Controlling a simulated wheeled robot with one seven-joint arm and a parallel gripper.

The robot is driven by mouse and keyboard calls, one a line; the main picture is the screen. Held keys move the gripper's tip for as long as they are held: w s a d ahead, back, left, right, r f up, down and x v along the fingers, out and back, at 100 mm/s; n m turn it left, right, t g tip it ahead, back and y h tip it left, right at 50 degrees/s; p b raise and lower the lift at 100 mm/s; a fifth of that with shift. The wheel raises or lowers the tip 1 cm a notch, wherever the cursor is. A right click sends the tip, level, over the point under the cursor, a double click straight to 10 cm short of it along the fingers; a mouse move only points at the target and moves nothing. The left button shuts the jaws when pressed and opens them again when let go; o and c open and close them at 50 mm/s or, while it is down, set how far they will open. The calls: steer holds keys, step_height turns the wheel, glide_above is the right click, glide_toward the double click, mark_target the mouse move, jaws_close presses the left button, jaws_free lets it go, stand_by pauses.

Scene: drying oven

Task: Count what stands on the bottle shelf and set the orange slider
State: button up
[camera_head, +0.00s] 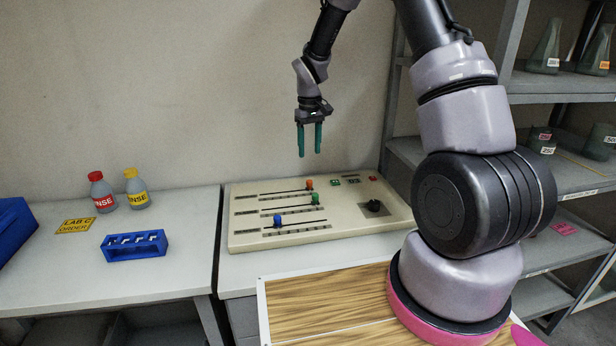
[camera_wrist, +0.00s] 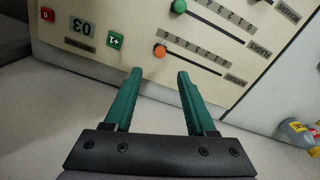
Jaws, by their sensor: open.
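The cream control panel (camera_head: 335,232) lies on the bench. Its orange slider (camera_head: 309,184) is at the right end of the far slot. The green slider (camera_head: 315,199) and blue slider (camera_head: 277,221) sit in nearer slots. In the wrist view the orange slider (camera_wrist: 160,50) is beyond and between my fingertips, apart from them; the green slider (camera_wrist: 180,6) is farther off. My gripper (camera_head: 310,153) is open and empty above the panel's far edge; its teal fingers (camera_wrist: 158,73) point toward it. Shelving (camera_head: 560,88) at right holds glass flasks (camera_head: 548,50) and beakers (camera_head: 601,143); my arm hides part, and no shelf's name is readable.
A red-capped bottle (camera_head: 102,193) and a yellow-capped bottle (camera_head: 136,189) stand on the left table near a blue rack (camera_head: 135,246). The panel also has a black knob (camera_head: 374,207), a green button (camera_wrist: 115,40) and a red button (camera_wrist: 47,14). Space above the panel is clear.

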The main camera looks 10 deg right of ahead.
mark_target(309, 181)
step_height(309, 181, down, 11)
stand_by(0.5)
jaws_close()
stand_by(1.4)
